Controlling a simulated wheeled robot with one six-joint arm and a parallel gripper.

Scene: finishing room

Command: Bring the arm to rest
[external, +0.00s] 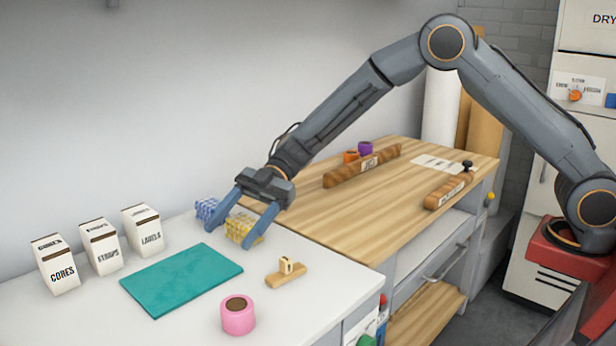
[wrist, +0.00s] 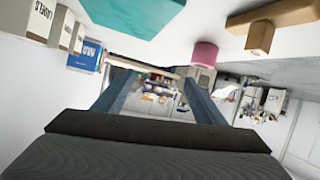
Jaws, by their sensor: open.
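My arm reaches out over the white table (external: 300,318) from the right, bent at the elbow. My gripper (external: 234,232) hangs above the back of this table, jaws apart, holding nothing that I can see. In the external view, a yellow checked block (external: 241,229) shows between the fingers and a blue checked block (external: 206,208) shows just left of them. Whether the fingers touch either cannot be told. In the wrist view, the two fingers (wrist: 157,95) stand apart, with only distant room background between them.
A teal mat (external: 180,280), a pink roll (external: 238,316), a small wooden tool (external: 286,273) and three labelled boxes (external: 100,247) occupy the white table. The wooden bench (external: 310,220) carries wooden bars (external: 362,167) and small rolls. Bare table lies around the pink roll.

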